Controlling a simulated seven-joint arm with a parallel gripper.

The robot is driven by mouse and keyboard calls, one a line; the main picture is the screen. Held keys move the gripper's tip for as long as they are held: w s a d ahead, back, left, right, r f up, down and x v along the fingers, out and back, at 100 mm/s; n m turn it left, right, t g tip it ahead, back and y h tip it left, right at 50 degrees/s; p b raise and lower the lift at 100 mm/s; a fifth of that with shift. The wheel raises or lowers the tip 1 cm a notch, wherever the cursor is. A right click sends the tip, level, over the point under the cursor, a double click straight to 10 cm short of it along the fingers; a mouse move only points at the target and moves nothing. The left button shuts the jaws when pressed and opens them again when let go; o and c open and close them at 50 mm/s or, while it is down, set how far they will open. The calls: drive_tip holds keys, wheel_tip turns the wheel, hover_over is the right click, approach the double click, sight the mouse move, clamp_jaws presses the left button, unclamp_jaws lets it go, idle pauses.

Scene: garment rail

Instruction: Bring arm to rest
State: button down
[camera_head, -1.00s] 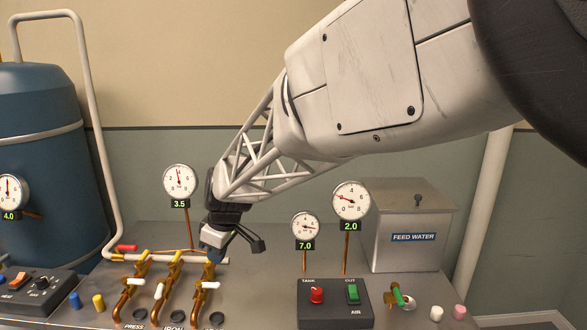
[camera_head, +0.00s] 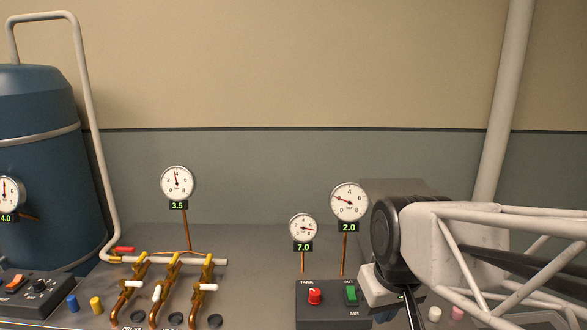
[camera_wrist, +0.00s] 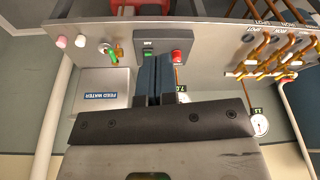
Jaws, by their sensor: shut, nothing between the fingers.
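My arm comes in from the right of the head view. My gripper (camera_head: 411,312) hangs low at its end, pointing down in front of the feed water box (camera_head: 425,188) and hiding most of it. In the wrist view the two dark blue fingers of my gripper (camera_wrist: 156,62) lie side by side, shut and empty. They show against the air control box (camera_wrist: 151,46), and I cannot tell the exact distance between them. The feed water box shows whole, upside down, in the wrist view.
Several pipe valves (camera_head: 170,270) stand at the left of the bench, with a blue tank (camera_head: 40,160) beyond them. Thin-stemmed gauges (camera_head: 349,202) rise behind the air control box (camera_head: 330,312). The wall area above the bench is clear.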

drive_tip(key=s+d+f+m, duration=0.1)
drive_tip(key=s+d+m, duration=0.1)
drive_tip(key=s+d, duration=0.2)
drive_tip(key=shift+s+f+m+h, duration=0.25)
drive_tip(key=shift+s+m+h, duration=0.15)
drive_tip(key=shift+s, duration=0.75)
